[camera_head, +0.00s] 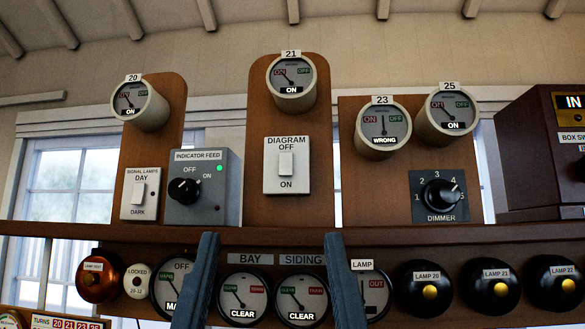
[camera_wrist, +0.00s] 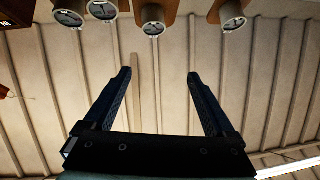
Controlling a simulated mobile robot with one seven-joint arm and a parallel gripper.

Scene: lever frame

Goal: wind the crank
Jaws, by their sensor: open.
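No crank shows in either view. My gripper (camera_head: 271,237) is open and empty; its two dark blue fingers rise from the bottom edge of the head view, well apart, in front of the lower row of dials. The left finger covers part of the dial marked MA, and the right finger covers part of the LAMP dial (camera_head: 372,292). In the wrist view my gripper (camera_wrist: 159,74) also shows open, with only the planked ceiling between and behind the fingers.
Wooden boards carry dials, a DIAGRAM switch (camera_head: 286,166), an INDICATOR FEED knob (camera_head: 185,191) and a DIMMER knob (camera_head: 440,196). A shelf (camera_head: 270,237) runs below them. Black lamp plungers (camera_head: 490,286) stand at lower right. A brown box (camera_head: 530,150) is at far right.

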